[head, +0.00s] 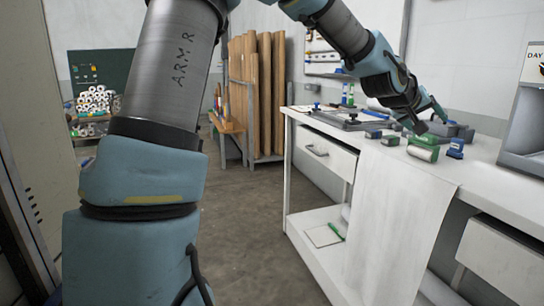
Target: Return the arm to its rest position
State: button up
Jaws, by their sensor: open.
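My arm, grey and light blue and marked "ARM R", rises large at the left and bends over the top of the picture. Its end reaches over the white workbench (470,182) at the right. My gripper (430,117) is open above the small tools and blocks on the bench. Nothing shows held between its fingers, which are small and partly hard to make out. A green and white roller (423,152) lies just below and in front of it. Whether the gripper touches anything cannot be told.
Small green blocks (390,140), a blue item (455,149) and a grey frame (345,122) lie on the bench. A grey cabinet (528,125) stands at right. A white cloth hangs over the front edge. Tall brown rolls (264,90) stand behind. The floor (245,225) left of the bench is clear.

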jog(key=w+a+f+n+y+p, duration=0.15)
jog(key=a+f+y, duration=0.3)
jog(key=a, duration=1.05)
jog(key=w+a+f+m+y+p, duration=0.1)
jog(key=a+f+y+p, duration=0.3)
jog(key=a, duration=1)
jog(key=s+a+f+n+g+y+p, duration=0.1)
jog(key=s+a+g, duration=0.1)
jog(key=s+a, duration=0.4)
jog(key=s+a+f+n+g+y+p, duration=0.1)
jog(key=s+a, duration=0.5)
jog(key=a, duration=0.8)
jog(key=shift+s+a+f+g, duration=0.15)
jog(key=shift+a+f+g, duration=0.15)
jog(key=shift+f+g, duration=0.4)
jog(key=shift+f+n+y, duration=0.1)
jog(key=shift+n+y, duration=0.15)
jog(key=shift+c, duration=0.2)
